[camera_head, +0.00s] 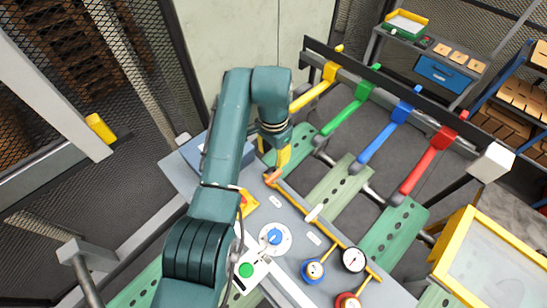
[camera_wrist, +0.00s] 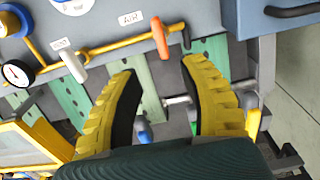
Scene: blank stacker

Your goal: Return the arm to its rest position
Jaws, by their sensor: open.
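My teal arm reaches over the grey control panel (camera_head: 292,212) from the lower left in the head view. My gripper (camera_head: 283,160) hangs at the panel's far end, close to an orange valve handle (camera_head: 271,177) on a yellow pipe. In the wrist view my gripper (camera_wrist: 160,66) has its two yellow ribbed fingers spread apart with nothing between them. The orange handle (camera_wrist: 160,38), beside the AIR label, stands just past the fingertips, apart from them. The head view does not clearly show the gap between fingers and handle.
Yellow, green (camera_head: 351,110), blue (camera_head: 389,132) and red (camera_head: 432,160) arms lie beyond the panel. Gauges (camera_head: 353,260), a blue knob (camera_head: 275,237) and a green button (camera_head: 246,270) sit on it. A yellow-framed box (camera_head: 485,262) is at right, mesh fencing (camera_head: 60,170) at left.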

